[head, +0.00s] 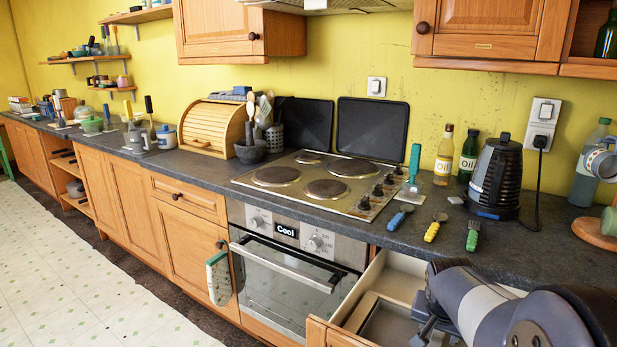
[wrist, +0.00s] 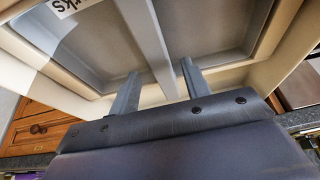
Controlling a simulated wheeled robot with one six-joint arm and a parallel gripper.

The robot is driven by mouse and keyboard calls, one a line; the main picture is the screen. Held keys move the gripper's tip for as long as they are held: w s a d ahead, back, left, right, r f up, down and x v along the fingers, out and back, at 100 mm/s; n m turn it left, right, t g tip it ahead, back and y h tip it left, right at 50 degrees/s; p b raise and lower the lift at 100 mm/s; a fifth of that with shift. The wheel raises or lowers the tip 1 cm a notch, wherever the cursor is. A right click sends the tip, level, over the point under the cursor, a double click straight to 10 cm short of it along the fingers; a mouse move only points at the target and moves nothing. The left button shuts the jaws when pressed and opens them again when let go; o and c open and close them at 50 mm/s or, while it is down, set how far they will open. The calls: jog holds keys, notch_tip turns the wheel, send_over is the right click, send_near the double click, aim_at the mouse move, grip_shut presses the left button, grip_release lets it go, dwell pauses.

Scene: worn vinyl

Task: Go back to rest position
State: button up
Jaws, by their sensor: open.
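My gripper (wrist: 160,82) is open and empty, its two fingers apart over the open drawer (head: 345,329). No cutlery shows in the visible compartments. In the head view my arm reaches down over the drawer at the lower right and hides part of it. The fingertips are hard to make out there.
On the counter above the drawer lie a blue-handled utensil (head: 400,217), a yellow-handled spoon (head: 435,227) and a green-handled fork (head: 473,235). A black kettle (head: 496,175) and two oil bottles stand behind. An oven (head: 290,265) and hob are left of the drawer. Floor is clear at left.

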aim_at(438, 336)
jog(key=b+x, duration=0.1)
jog(key=x, duration=0.4)
jog(key=shift+s+a, duration=0.1)
jog(key=shift+r+p, duration=0.4)
jog(key=shift+r, duration=0.95)
